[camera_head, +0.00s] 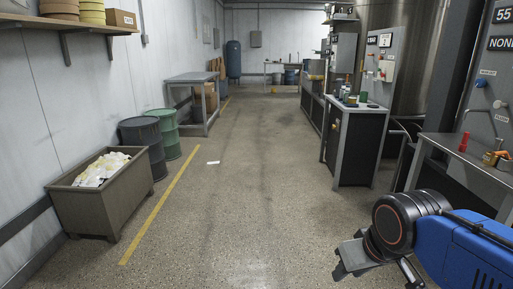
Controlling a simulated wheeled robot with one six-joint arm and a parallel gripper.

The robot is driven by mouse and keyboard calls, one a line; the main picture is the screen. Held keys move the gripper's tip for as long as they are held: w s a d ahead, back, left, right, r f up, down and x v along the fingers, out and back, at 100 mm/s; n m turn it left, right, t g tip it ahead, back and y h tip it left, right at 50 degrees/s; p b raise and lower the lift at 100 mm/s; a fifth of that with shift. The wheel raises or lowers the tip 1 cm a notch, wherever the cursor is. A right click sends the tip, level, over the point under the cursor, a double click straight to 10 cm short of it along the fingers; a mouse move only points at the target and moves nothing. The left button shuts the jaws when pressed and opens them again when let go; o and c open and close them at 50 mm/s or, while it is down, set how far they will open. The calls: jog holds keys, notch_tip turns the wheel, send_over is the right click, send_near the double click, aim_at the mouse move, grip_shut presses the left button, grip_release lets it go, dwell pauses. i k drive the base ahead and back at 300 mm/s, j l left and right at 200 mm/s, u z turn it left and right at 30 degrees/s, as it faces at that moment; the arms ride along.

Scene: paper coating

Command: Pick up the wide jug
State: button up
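I cannot make out a wide jug in this view. Small objects stand on the dark cabinet (356,140) at the right of the aisle, too small to tell apart, some green and some dark. My gripper (380,274) is at the lower right, above the floor. Its grey jaws stand apart with nothing seen between them, and its lower end is cut off by the frame edge. It is well apart from the cabinet and the other furniture.
A grey bin (106,205) with pale scraps, dark and green drums (164,135) and a metal table (193,78) line the left wall. A bench (463,160) with a red item stands at right. The middle floor is clear, apart from a white scrap (213,162).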

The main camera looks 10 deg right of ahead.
aim_at(352, 98)
jog(key=i+l+z, duration=0.4)
jog(key=i, duration=0.4)
jog(key=i+z, duration=0.35)
jog(key=i, duration=0.45)
jog(key=i+l, duration=0.1)
jog(key=i, duration=1.65)
jog(key=j+u, duration=0.05)
jog(key=j, duration=0.05)
